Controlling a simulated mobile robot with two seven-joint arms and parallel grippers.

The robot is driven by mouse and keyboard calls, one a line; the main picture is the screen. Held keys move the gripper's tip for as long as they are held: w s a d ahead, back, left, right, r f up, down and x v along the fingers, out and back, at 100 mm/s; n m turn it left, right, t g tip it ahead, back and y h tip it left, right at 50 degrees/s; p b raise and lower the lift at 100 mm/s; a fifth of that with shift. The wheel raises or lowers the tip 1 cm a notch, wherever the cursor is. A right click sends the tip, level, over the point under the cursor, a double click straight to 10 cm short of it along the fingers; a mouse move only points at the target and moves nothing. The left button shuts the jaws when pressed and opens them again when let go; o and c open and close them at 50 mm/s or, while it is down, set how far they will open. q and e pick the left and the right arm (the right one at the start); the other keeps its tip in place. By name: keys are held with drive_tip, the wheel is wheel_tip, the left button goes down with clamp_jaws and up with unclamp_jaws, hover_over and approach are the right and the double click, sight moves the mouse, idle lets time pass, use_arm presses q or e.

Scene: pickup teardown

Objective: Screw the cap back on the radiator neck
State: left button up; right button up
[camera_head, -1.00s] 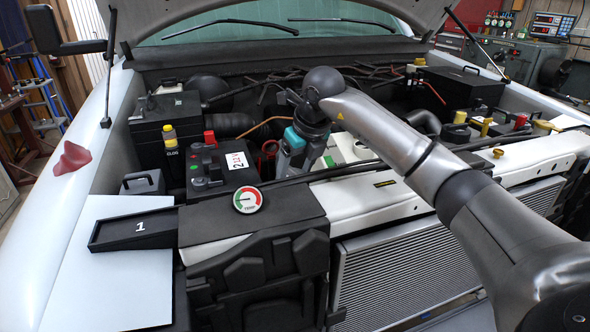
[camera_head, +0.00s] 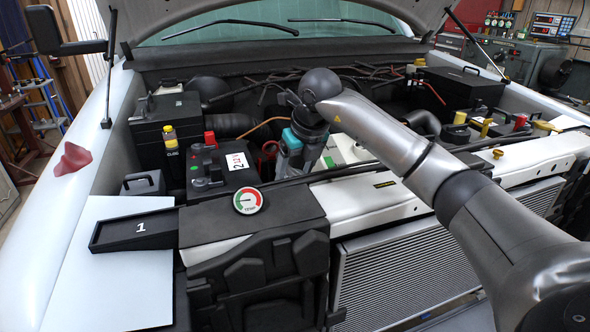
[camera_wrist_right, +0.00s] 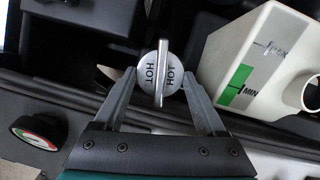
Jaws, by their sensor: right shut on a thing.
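In the right wrist view a round silver cap (camera_wrist_right: 148,76) marked HOT, with a raised bar across its top, sits between the fingers of my right gripper (camera_wrist_right: 160,78). The gripper is shut on the cap. In the head view my right gripper (camera_head: 290,160) points down into the engine bay, just behind the front crossmember. The cap is hidden there, and the radiator neck is hidden in both views, so I cannot tell how the cap sits on it. My left gripper is not in view.
A white reservoir (camera_wrist_right: 245,60) with a green MIN mark stands close to the right finger. The red-rimmed gauge (camera_head: 248,200) lies on the front cover. The battery marked 2 (camera_head: 210,180) is left of the gripper. A black tray marked 1 (camera_head: 110,235) lies on a white sheet.

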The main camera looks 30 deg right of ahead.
drive_tip(key=m+h+p, duration=0.1)
drive_tip(key=m, duration=0.3)
drive_tip(key=shift+r+m+h, duration=0.1)
drive_tip(key=shift+m+h, duration=0.2)
drive_tip(key=shift+h, duration=0.1)
drive_tip(key=shift+d+m, duration=0.1)
drive_tip(key=shift+m, duration=0.3)
drive_tip(key=o, duration=1.6)
drive_tip(key=shift+d, duration=0.15)
drive_tip(key=shift+c, duration=0.2)
